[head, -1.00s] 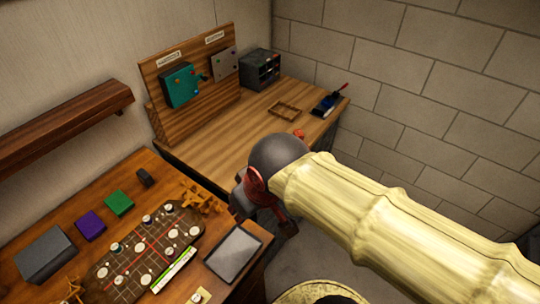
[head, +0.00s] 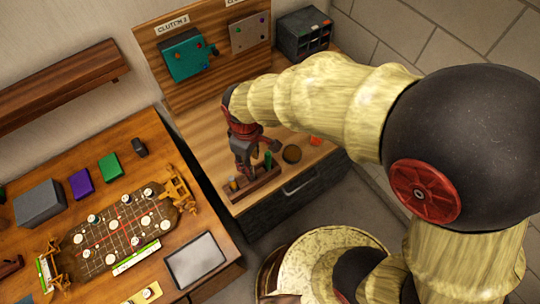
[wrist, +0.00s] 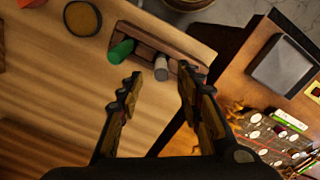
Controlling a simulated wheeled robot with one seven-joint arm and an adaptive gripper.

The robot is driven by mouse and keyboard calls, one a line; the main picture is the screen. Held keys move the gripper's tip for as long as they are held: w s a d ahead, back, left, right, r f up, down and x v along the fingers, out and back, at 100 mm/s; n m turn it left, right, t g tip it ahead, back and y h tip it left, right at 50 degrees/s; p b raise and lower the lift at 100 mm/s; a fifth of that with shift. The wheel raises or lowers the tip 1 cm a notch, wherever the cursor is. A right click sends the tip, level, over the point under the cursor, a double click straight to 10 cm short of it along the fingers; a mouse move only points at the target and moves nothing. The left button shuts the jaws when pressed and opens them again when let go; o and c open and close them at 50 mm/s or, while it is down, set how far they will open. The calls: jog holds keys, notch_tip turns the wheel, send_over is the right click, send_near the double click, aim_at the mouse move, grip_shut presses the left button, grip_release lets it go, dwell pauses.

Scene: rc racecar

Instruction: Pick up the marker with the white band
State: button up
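A dark wooden holder (head: 256,190) stands at the front of the back bench. It also shows in the wrist view (wrist: 150,38). A green marker (wrist: 121,53) and a pale grey-white marker (wrist: 161,68) stand in it. A white band cannot be made out clearly on either. A pale end shows beside the right finger, partly hidden. The green marker also shows in the head view (head: 268,160). My gripper (wrist: 160,84) is open and empty above the holder. The pale marker lies in line with the gap between its fingers, and the green one is further left.
A round dark-rimmed object (head: 292,153) and an orange item (head: 316,141) are right of the holder. A wooden panel (head: 152,47) with boxes stands behind. The left table (head: 130,180) carries a board, coloured boxes and a tablet (head: 195,260).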

jog(key=shift+f, duration=0.4)
jog(key=f+b, duration=0.1)
jog(key=f, duration=0.6)
jog(key=shift+a+f, duration=0.1)
jog(key=shift+a, duration=0.1)
jog(key=c, duration=0.3)
grip_shut()
